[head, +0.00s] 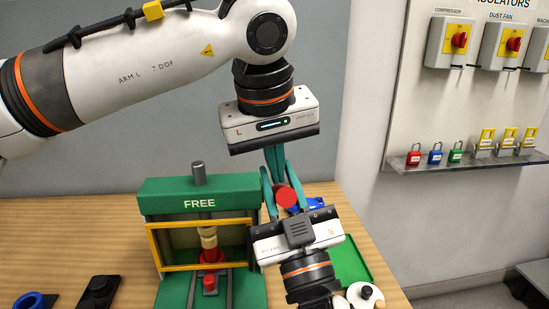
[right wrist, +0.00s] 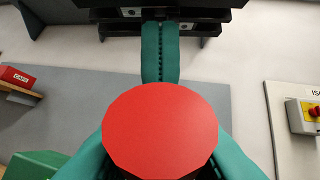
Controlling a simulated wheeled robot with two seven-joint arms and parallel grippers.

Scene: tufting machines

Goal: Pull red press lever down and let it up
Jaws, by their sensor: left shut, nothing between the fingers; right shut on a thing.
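The green press (head: 165,190) marked FREE stands on the table with a yellow frame around its front opening. The round red knob (head: 287,196) of its lever is at the press's right side. My right gripper (head: 284,190) is shut on the red knob, its green fingers either side of it. In the right wrist view the red knob (right wrist: 160,132) fills the middle, and the lever arm is hidden. My left gripper (head: 276,168) is shut and empty, pointing down just above the knob; its closed fingers (right wrist: 160,55) show behind the knob in the right wrist view.
A red part (head: 211,256) sits inside the press under a pale ram. A blue ring (head: 33,301) and a black block (head: 99,290) lie at left. A green tray (head: 355,262) is at right. Padlocks and isolators (head: 460,39) hang on the wall board.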

